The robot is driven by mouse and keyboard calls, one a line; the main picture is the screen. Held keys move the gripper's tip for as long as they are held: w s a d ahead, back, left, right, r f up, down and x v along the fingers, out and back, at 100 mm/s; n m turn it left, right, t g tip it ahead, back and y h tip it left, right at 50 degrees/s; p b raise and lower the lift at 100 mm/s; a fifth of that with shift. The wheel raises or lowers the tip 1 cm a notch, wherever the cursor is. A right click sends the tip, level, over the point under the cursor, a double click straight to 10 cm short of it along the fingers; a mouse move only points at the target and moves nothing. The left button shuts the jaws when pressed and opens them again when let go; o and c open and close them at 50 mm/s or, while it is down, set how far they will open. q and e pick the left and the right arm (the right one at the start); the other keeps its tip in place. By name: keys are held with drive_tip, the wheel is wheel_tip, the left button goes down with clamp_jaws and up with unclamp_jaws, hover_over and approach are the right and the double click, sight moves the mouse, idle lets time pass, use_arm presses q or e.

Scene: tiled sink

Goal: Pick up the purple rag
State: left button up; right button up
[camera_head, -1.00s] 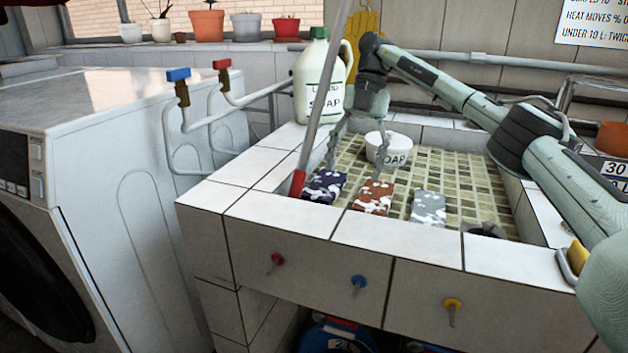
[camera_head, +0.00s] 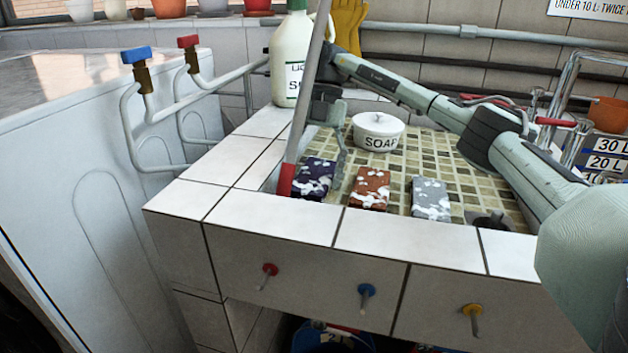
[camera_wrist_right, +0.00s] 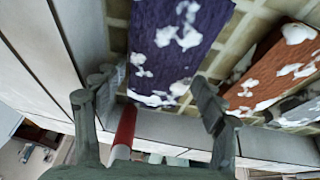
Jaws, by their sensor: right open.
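The purple rag (camera_head: 314,177), dark with white foam patches, lies at the left front of the tiled sink floor, partly hidden by the pole and my gripper. It also shows large in the right wrist view (camera_wrist_right: 172,42). My right gripper (camera_head: 318,158) points down over the rag in the head view. In the right wrist view its open fingers (camera_wrist_right: 155,86) stand apart on either side of the rag's near end, with nothing held. Whether they touch the rag, I cannot tell. My left gripper is in neither view.
An orange rag (camera_head: 370,187) and a grey rag (camera_head: 431,198) lie to the right. A pole with a red end (camera_head: 287,180) stands close to the gripper's left. A soap pot (camera_head: 378,133) and soap jug (camera_head: 289,75) are behind. The tiled front wall (camera_head: 280,216) borders the sink.

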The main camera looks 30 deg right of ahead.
drive_tip(key=shift+c, duration=0.2)
drive_tip(key=c, duration=0.9)
